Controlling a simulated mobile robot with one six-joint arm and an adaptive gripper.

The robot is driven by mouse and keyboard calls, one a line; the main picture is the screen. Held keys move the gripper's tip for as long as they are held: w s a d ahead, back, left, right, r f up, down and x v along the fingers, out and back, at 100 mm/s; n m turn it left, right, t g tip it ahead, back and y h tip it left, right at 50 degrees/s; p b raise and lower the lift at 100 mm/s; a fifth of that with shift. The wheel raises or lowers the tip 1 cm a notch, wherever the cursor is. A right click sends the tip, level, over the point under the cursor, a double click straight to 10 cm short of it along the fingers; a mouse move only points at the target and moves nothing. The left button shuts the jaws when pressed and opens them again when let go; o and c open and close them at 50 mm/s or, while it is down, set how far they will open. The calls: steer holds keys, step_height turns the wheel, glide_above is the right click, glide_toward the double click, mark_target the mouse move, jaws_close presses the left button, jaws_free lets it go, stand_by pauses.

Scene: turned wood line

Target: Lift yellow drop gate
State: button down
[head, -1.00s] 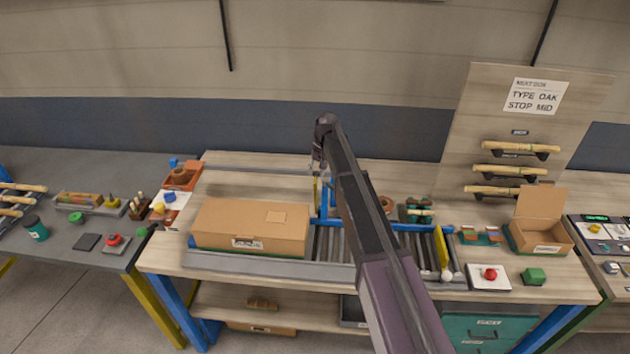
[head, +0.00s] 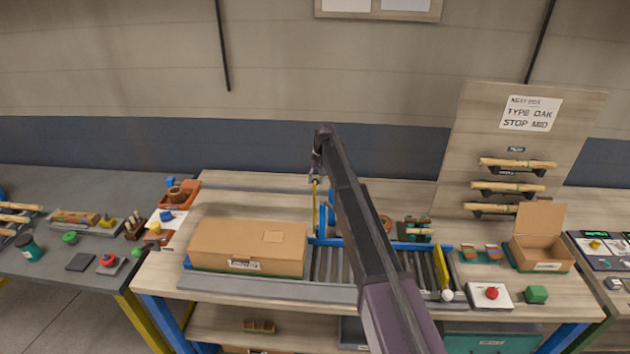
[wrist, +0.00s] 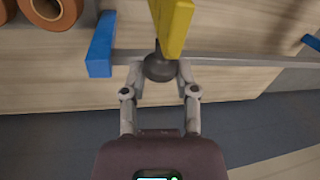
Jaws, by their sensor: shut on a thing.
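The yellow drop gate (head: 314,206) stands upright as a thin strip at the blue frame (head: 323,222) by the right end of the cardboard box (head: 248,247). In the wrist view the gate (wrist: 172,22) is a yellow bar with a dark round knob (wrist: 159,67) at its near end. My gripper (wrist: 159,72) is shut on this knob, one finger on each side. In the head view my gripper (head: 315,179) is small at the top of the strip, partly hidden by my arm. The gate's lower end is hard to make out.
The roller conveyor (head: 330,266) runs right from the box, partly behind my arm. Another yellow bar (head: 441,268) stands at its right end.

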steer(key=shift+w+d, duration=0.15)
steer(key=shift+w, duration=0.1)
steer(key=shift+c, duration=1.9)
jaws_free()
steer(key=shift+w+f, duration=0.1)
steer(key=shift+s, duration=0.2)
